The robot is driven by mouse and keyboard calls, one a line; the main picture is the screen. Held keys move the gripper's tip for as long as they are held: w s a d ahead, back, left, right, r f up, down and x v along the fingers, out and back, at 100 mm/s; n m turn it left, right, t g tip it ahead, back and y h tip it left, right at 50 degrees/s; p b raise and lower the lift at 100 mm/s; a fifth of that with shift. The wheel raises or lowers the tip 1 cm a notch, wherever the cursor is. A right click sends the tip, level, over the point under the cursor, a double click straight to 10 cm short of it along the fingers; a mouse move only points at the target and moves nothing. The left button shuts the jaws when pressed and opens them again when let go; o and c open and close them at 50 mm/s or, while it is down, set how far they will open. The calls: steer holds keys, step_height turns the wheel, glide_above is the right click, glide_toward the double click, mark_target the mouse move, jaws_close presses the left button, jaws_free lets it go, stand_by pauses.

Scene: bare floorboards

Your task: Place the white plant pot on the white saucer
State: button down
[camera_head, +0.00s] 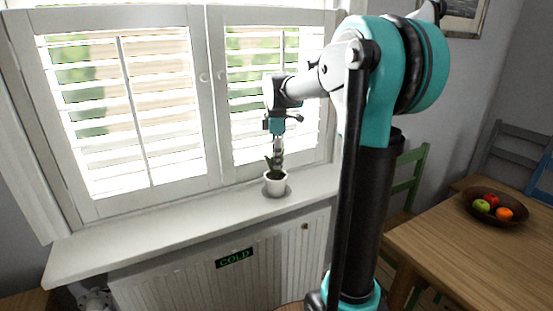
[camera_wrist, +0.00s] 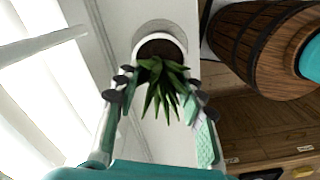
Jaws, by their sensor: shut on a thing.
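The white plant pot (camera_head: 275,187) holds a green spiky plant and is upright at the windowsill. My gripper (camera_head: 278,162) points down from above, with its fingers around the plant. In the wrist view, the pot's white rim and dark soil (camera_wrist: 160,45) lie just beyond the fingertips. My gripper (camera_wrist: 157,82) has one finger on each side of the leaves and is shut on the potted plant; the exact contact is hard to see. A pale round edge shows behind the pot in the wrist view, but I cannot tell whether it is the white saucer or a shadow.
The white windowsill (camera_head: 160,220) is clear to the left of the pot. Shuttered windows (camera_head: 130,100) stand close behind it. A radiator (camera_head: 200,285) with a COLD sign is below. A wooden table (camera_head: 490,255) with a fruit bowl (camera_head: 492,213) is at the right, beside chairs.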

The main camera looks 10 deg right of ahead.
steer(key=c, duration=0.9)
jaws_free()
steer(key=shift+r, duration=0.15)
step_height(320, 180, up, 12)
steer(key=shift+f, duration=0.1)
steer(key=shift+s, duration=0.1)
